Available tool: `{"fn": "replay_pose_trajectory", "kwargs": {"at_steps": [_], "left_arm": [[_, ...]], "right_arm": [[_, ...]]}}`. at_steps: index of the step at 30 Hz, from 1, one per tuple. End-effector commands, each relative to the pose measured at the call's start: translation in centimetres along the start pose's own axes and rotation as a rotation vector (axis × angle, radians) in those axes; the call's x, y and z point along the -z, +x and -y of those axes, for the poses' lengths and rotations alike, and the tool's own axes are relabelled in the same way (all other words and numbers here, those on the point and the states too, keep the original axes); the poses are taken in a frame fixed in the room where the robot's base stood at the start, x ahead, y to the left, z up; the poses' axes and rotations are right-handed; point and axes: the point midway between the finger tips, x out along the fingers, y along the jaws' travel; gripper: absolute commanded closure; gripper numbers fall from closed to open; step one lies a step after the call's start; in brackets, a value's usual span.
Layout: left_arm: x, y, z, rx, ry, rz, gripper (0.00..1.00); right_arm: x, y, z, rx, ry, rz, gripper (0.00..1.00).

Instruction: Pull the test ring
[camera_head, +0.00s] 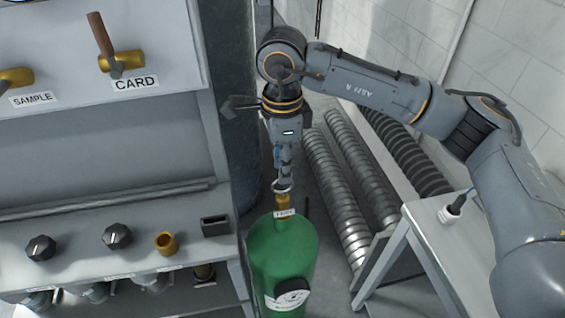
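The test ring (282,187) is a small pale metal loop above the brass valve of a green gas cylinder (283,248). A small white tag (284,214), its lettering hard to read, sits at the valve. My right gripper (284,176) points straight down, with its fingertips right at the ring. The fingers look narrow and close together from this side. I cannot tell whether they are closed on the ring or only beside it. My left gripper is not in view.
Ribbed metal pipes (338,185) run behind the cylinder. A small white-topped table (452,240) stands right, under my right arm.

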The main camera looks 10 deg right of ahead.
Motion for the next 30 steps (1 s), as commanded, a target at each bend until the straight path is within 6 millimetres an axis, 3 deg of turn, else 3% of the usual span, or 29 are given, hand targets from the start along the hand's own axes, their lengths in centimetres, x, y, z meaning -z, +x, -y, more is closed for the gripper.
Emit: {"fn": "replay_pose_trajectory", "kwargs": {"at_steps": [8,21,30], "left_arm": [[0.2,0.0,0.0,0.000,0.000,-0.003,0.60],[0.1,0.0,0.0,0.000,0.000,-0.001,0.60],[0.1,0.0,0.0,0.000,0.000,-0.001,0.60]], "right_arm": [[0.0,-1.0,0.1,0.002,0.001,0.001,0.70],[0.0,-9.7,0.1,0.003,0.001,0.001,0.70],[0.0,-12.0,0.0,0.000,-0.001,0.000,0.70]]}}
